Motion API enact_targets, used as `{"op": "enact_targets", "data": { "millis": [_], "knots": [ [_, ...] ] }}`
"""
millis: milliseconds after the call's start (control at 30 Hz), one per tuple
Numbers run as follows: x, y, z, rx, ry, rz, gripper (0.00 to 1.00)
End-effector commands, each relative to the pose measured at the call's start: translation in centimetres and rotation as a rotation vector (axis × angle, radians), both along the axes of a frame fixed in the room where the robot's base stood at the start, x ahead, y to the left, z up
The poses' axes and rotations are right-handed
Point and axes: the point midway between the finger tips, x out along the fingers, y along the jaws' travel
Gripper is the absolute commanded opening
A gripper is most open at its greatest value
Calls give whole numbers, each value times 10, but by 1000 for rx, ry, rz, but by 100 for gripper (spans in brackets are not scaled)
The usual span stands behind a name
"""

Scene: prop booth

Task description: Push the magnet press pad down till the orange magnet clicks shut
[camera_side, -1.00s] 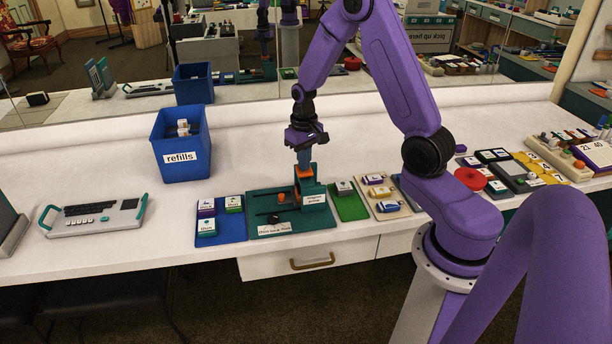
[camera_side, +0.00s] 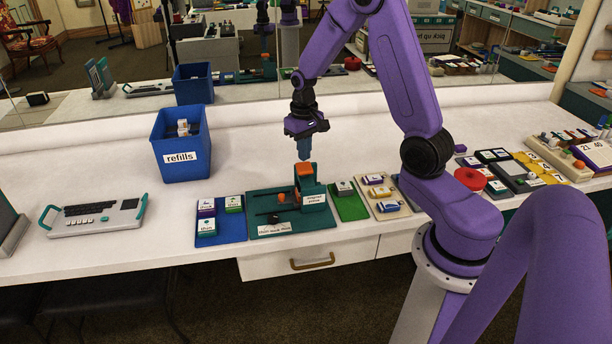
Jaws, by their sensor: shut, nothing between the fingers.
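The magnet press is a teal block (camera_side: 313,196) with a white label, standing at the right end of a dark green board (camera_side: 262,204) near the table's front edge. Its orange pad (camera_side: 304,170) shows on top. A small orange piece (camera_side: 282,197) sits on the board just left of the press; I cannot tell if it is the magnet. My gripper (camera_side: 304,157) points straight down, shut and empty, with its tips just above the orange pad. A small gap seems to show between tips and pad. Whether the magnet is shut is too small to tell.
A blue mat with labelled blocks (camera_side: 206,226) lies left of the board. A green mat (camera_side: 351,208) and a beige tray (camera_side: 389,207) with small blocks lie to the right. A blue refills bin (camera_side: 182,145) stands at back left. The table behind the press is clear.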

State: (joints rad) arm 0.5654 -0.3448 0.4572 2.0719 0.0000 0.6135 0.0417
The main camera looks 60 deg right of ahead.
Motion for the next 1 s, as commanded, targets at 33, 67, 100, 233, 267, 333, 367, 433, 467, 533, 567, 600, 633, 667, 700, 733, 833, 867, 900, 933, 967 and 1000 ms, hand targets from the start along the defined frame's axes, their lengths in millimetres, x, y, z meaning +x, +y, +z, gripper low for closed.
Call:
{"op": "enact_targets", "data": {
  "millis": [33,67,100,233,267,333,367,433,467,533,567,600,633,667,700,733,833,867,900,933,967,1000],
  "knots": [
    [1,0,4,-1,-4,0,0],
    [1,0,5,-1,-4,0,0],
    [1,0,8,-1,-3,1,0],
    [1,0,16,-1,-4,1,0],
    [1,0,17,-1,-3,1,0],
    [1,0,21,-1,-3,1,0],
    [1,0,23,-1,-3,1,0],
    [1,0,28,-1,-3,1,0],
    [1,0,29,-1,-3,1,0],
    [1,0,33,-1,-3,1,0],
    [1,0,34,-1,-3,0,0],
    [0,0,35,-1,-2,0,0],
    [0,0,36,-1,-2,0,0],
    [0,0,36,-1,-2,0,0],
    [0,0,37,0,-1,0,0],
    [0,0,37,0,-1,0,0],
    [0,0,37,0,-1,1,0],
    [0,0,37,0,-1,1,0],
    [0,0,37,0,-1,1,0],
    [0,0,37,0,-1,1,0],
    [0,1,37,0,-1,2,0],
    [0,2,37,-1,-2,8,0]
  ]
}}
